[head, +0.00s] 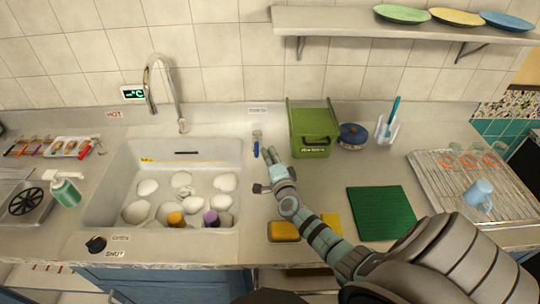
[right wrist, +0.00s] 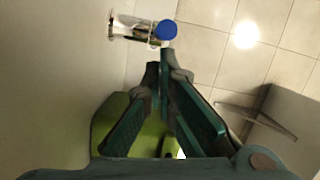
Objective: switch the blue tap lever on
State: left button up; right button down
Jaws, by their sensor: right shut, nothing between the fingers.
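The blue tap lever (head: 256,149) hangs below a small metal valve (head: 257,134) on the counter, just right of the sink and under a white label. In the right wrist view the lever shows as a round blue end (right wrist: 166,29) beside the metal valve (right wrist: 135,27), just beyond my fingertips. My right gripper (head: 268,152) is just right of the lever in the head view, shut and empty. Its closed fingertips (right wrist: 160,62) point toward the blue end; a small gap seems to separate them, though contact is hard to judge. My left gripper is not in view.
A green bin (head: 314,130) stands right of my gripper. A blue pot (head: 353,135), green mat (head: 381,213) and wire rack (head: 440,180) lie farther right. A shelf (head: 340,22) hangs above.

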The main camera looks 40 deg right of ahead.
jog(key=shift+w+f, duration=0.1)
jog(key=shift+w, duration=0.05)
jog(key=shift+d, duration=0.1)
jog(key=shift+a, duration=0.2)
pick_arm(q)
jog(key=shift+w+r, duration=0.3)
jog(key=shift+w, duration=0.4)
pick_arm(e)
jog(key=shift+a+m+h, duration=0.15)
jog(key=shift+m+h, duration=0.15)
jog(key=shift+h, duration=0.1)
